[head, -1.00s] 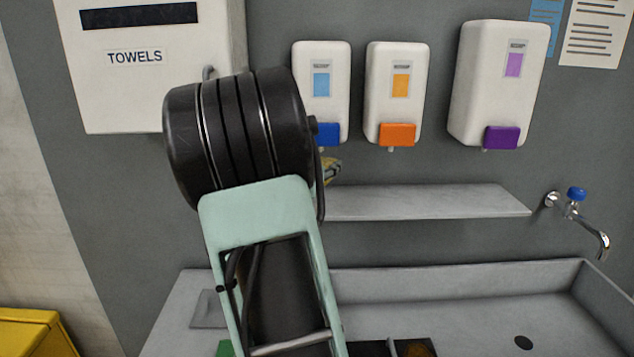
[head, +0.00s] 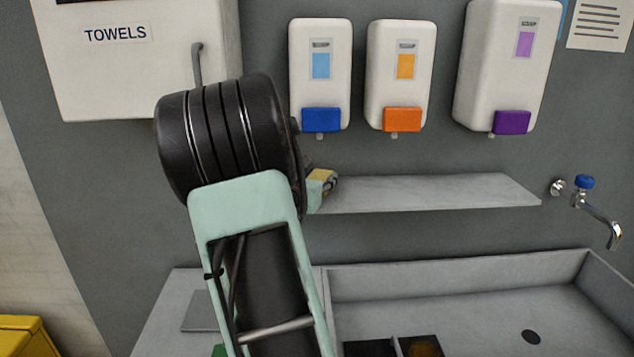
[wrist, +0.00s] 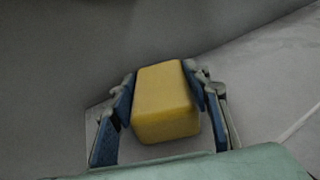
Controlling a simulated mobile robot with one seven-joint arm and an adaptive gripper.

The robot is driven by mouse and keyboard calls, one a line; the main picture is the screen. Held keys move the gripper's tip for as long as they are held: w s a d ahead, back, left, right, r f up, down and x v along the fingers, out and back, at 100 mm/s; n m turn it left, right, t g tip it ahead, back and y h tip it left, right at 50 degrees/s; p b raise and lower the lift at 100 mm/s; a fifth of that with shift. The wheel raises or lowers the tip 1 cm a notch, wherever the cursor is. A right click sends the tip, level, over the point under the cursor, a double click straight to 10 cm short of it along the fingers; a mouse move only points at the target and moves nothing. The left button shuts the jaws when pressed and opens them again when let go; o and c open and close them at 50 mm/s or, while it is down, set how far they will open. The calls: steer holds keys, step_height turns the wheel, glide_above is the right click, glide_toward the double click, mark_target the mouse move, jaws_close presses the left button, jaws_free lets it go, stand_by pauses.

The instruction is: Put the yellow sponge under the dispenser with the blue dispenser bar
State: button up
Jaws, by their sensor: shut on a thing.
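The yellow sponge (wrist: 165,103) is a rounded block between the two blue-padded fingers of my gripper (wrist: 162,95) in the wrist view. My gripper is shut on it. In the head view a bit of the sponge (head: 321,174) shows past my arm, near the left end of the grey shelf (head: 430,194). The dispenser with the blue bar (head: 321,120) is on the wall above that end. The sponge is below the blue bar. My arm hides most of the gripper, and I cannot tell whether the sponge touches the shelf.
Dispensers with an orange bar (head: 402,119) and a purple bar (head: 512,122) hang to the right. A towel box (head: 140,75) is at the upper left. A tap (head: 590,205) and sink (head: 470,290) lie right and below. The shelf's middle and right are clear.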

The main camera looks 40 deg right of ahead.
steer(key=shift+d, duration=0.1)
steer(key=shift+f, duration=0.15)
steer(key=o, duration=0.9)
steer(key=shift+r, duration=0.25)
steer(key=shift+s+a, duration=0.1)
steer(key=shift+a, duration=0.25)
steer(key=b+v, duration=0.1)
steer(key=v, duration=1)
steer(key=shift+s+a, duration=0.15)
steer(key=shift+s, duration=0.05)
